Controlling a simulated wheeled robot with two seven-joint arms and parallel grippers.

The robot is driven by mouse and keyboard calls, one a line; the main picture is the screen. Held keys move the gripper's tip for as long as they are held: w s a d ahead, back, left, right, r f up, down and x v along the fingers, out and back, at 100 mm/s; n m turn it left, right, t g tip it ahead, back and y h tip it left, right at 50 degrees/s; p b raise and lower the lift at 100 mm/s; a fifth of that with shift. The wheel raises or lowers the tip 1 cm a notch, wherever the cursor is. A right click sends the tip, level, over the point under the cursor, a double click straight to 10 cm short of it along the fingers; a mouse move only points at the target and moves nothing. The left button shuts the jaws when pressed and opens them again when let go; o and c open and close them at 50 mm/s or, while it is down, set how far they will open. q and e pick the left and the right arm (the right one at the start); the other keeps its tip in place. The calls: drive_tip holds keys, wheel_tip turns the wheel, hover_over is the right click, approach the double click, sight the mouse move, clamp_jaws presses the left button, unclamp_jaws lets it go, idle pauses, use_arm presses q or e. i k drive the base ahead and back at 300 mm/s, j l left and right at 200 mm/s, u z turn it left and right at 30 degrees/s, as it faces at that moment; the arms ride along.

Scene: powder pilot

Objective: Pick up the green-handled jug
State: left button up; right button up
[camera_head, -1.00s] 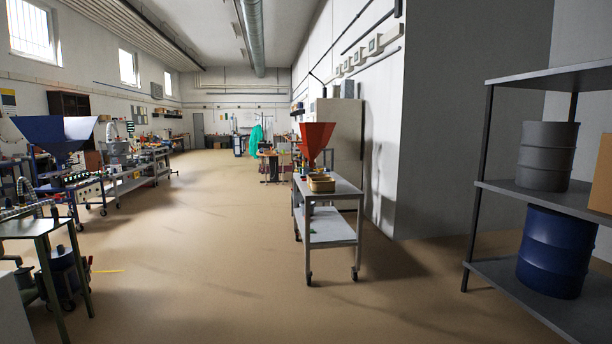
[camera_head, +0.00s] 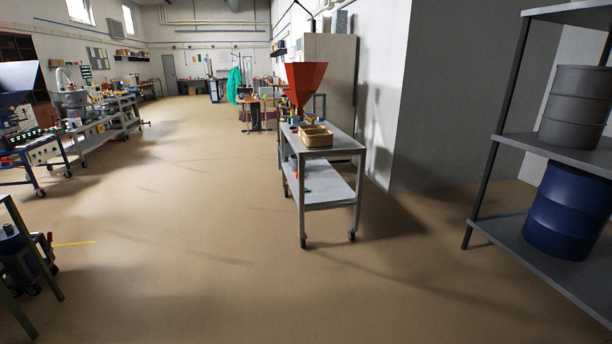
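I cannot make out a green-handled jug in the head view. A grey wheeled cart (camera_head: 328,192) stands ahead, right of centre. On its top are a tan basket (camera_head: 316,137) and several small items too small to tell. A red funnel-shaped hopper (camera_head: 305,82) rises at the cart's far end. Small green and red things lie on the lower shelf, too small to identify. Neither of my grippers is in view.
Open floor (camera_head: 190,240) lies ahead and to the left. A shelf rack (camera_head: 565,150) with a grey drum (camera_head: 577,106) and a blue drum (camera_head: 567,211) stands at the right. Workbenches (camera_head: 105,118) line the left. A grey wall (camera_head: 450,90) stands behind the cart's right side.

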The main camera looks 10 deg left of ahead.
sight(296, 120)
drive_tip(key=i+j+u, duration=0.3)
drive_tip(key=i, duration=0.85)
drive_tip(key=i+j+u, duration=0.1)
drive_tip(key=i+u, duration=0.25)
drive_tip(key=i, duration=0.85)
drive_tip(key=i+u, duration=0.15)
drive_tip(key=i, duration=0.45)
drive_tip(key=i+u, duration=0.15)
drive_tip(key=i, duration=0.45)
drive_tip(key=i+u, duration=0.15)
drive_tip(key=i, duration=0.45)
drive_tip(key=i+l+u, duration=0.15)
drive_tip(key=i, duration=0.45)
drive_tip(key=i+z, duration=0.35)
drive_tip(key=i+j+z, duration=0.1)
drive_tip(key=i+z, duration=0.2)
drive_tip(key=i, duration=0.15)
drive_tip(key=i+j+z, duration=0.15)
drive_tip(key=i+z, duration=0.2)
drive_tip(key=i, duration=0.05)
